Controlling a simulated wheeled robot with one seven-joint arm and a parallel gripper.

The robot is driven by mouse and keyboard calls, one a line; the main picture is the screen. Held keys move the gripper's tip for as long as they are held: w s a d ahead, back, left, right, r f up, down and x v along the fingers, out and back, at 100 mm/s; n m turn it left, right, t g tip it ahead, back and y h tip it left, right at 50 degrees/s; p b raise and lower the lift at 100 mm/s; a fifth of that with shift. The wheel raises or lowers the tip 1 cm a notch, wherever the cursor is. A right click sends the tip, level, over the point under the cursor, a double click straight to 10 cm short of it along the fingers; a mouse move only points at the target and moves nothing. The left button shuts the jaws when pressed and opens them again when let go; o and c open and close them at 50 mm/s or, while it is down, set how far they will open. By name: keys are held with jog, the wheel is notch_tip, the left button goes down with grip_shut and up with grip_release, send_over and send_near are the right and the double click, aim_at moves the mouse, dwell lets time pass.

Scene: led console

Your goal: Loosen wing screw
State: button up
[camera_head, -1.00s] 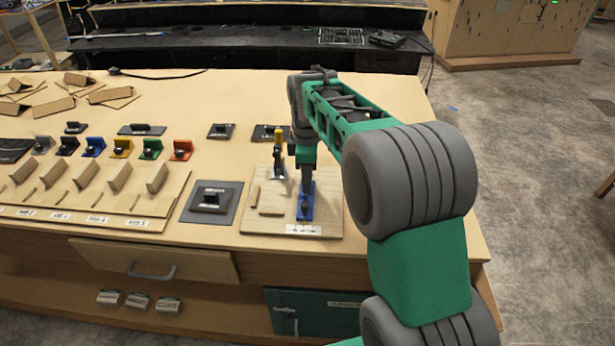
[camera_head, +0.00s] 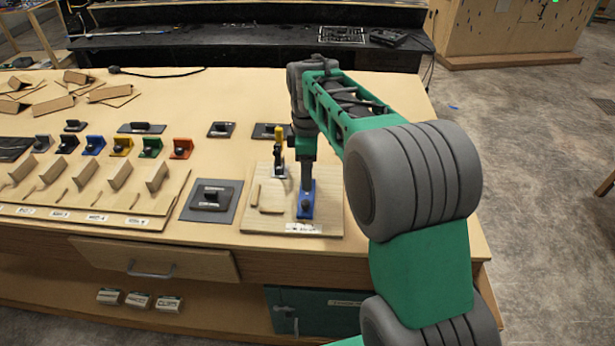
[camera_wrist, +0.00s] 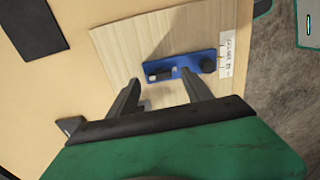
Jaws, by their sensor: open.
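A blue plate (camera_head: 301,212) lies on a light wooden board (camera_head: 330,222) near the table's front right. In the wrist view the blue plate (camera_wrist: 190,62) carries a dark round knob (camera_wrist: 207,64) at one end and a small dark block (camera_wrist: 160,72) at the other. I cannot make out which part is the wing screw. My gripper (camera_head: 306,188) points down over the blue plate. In the wrist view its two fingers (camera_wrist: 160,88) are apart with nothing held between them, the tips close to the plate's edge. Whether they touch it is unclear.
A yellow-handled clamp (camera_head: 279,145) stands upright beside my gripper on the left. A dark square plate with a block (camera_head: 211,200) lies left of the board. Several coloured brackets (camera_head: 150,146) line the table further left.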

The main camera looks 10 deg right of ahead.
notch_tip(320, 180, up, 6)
jog(key=shift+f, duration=0.15)
jog(key=shift+s, duration=0.15)
jog(key=s+f+m+t, duration=0.1)
jog(key=s+f+m, duration=0.2)
jog(key=s+m, duration=0.4)
jog(key=s+f+m+t, duration=0.2)
jog(key=s+m, duration=0.5)
jog(key=s, duration=0.5)
jog(key=shift+s+f+t, duration=0.25)
jog(key=shift+f+t, duration=0.05)
jog(key=shift+f, duration=0.1)
